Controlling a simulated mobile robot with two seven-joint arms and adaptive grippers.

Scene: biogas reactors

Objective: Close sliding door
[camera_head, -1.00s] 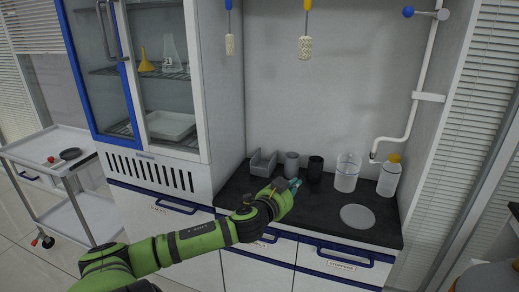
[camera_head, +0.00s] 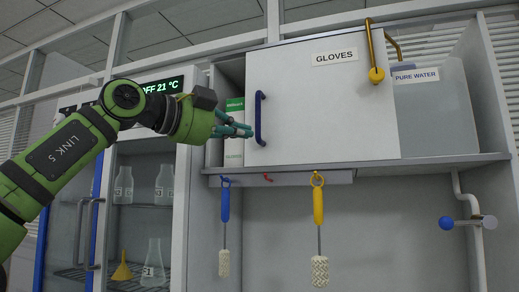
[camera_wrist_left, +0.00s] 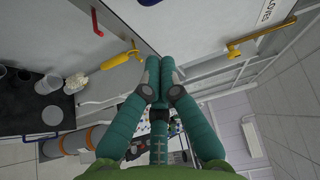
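The white sliding door (camera_head: 325,105), labelled GLOVES, covers most of the wall cabinet in the head view. Its blue vertical handle (camera_head: 260,118) is near its left edge. Left of the door a gap shows a green-and-white box (camera_head: 234,150) inside. My left gripper (camera_head: 246,131) is just left of the handle, in front of the gap, fingers pointing right. I cannot tell whether it touches the handle or the door edge. In the left wrist view its teal fingertips (camera_wrist_left: 160,68) are together with nothing visible between them. The white door panel also shows there (camera_wrist_left: 198,25). My right gripper is not in view.
Blue (camera_head: 225,205) and yellow (camera_head: 318,205) brushes hang below the shelf. A glass-fronted cabinet with flasks (camera_head: 153,265) is at the left.

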